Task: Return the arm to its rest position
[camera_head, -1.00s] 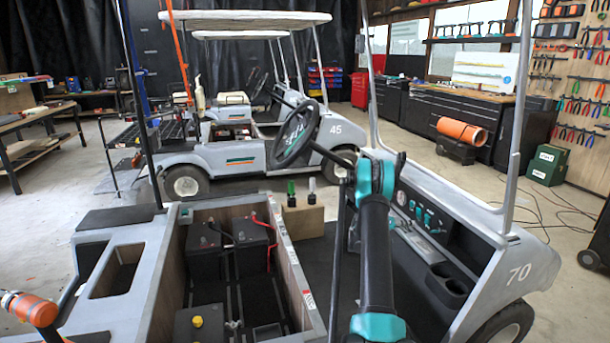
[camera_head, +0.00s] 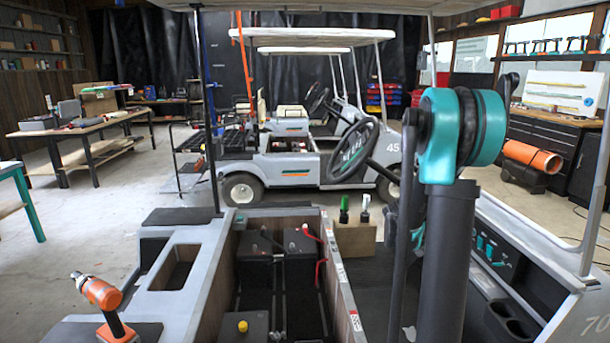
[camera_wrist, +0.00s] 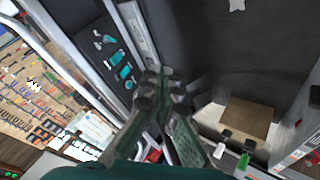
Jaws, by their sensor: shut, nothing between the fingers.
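My arm (camera_head: 449,210) rises in front of the cart's dashboard in the head view, with a large teal and black joint at its top. My gripper is not visible in the head view. In the wrist view my gripper (camera_wrist: 158,78) is shut, with its fingers together and nothing between them. It hangs over the inside of the grey cart, beside the dashboard with teal switches (camera_wrist: 122,70). How far it is from the dashboard I cannot tell.
A wooden block (camera_head: 356,238) with a green and a white item stands beside the open bay with black batteries (camera_head: 300,243). An orange tool (camera_head: 103,293) stands at the left. The cart's roof edge (camera_head: 330,6) crosses the top. A second cart (camera_head: 290,168) stands behind.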

